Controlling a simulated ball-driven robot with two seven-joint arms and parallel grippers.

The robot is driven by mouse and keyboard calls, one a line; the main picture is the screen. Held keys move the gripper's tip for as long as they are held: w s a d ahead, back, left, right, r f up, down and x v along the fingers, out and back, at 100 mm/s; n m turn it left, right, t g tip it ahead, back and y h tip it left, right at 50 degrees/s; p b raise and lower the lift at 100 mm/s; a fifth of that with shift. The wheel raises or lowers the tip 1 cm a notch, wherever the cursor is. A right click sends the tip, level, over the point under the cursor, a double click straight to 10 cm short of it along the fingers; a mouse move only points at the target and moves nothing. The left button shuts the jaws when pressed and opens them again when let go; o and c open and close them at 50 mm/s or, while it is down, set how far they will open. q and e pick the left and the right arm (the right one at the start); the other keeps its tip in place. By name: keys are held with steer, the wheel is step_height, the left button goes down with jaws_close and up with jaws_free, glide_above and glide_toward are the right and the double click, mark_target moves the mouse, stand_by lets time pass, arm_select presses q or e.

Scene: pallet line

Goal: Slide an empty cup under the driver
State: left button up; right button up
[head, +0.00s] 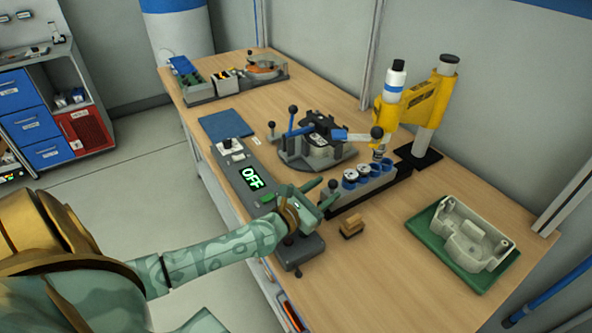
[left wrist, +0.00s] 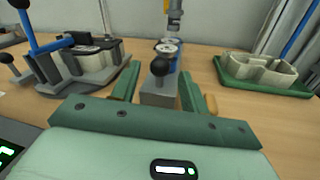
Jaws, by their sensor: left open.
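A grey slide block (head: 372,184) carries a row of blue cups. The two nearer cups (head: 349,175) show pale round tops with dark marks. The two farther cups (head: 388,165) look plain blue inside and stand close to the yellow driver (head: 432,100), whose tip points down above the far end of the row. My left gripper (head: 324,194) is open at the slide's near end. In the left wrist view, the slide's black ball knob (left wrist: 165,76) shows between and beyond the open fingers (left wrist: 158,92); contact is not visible. My right gripper is out of view.
A clamping fixture (head: 318,145) with levers stands behind. A small wooden block (head: 351,227) and a green tray (head: 440,250) holding a pale housing (head: 470,238) lie right.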

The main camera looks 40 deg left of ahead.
arm_select(q)
steer(key=s, duration=0.4)
steer(key=s+a, duration=0.1)
steer(key=s, duration=0.7)
steer(key=shift+s+a, duration=0.1)
steer(key=shift+a, duration=0.25)
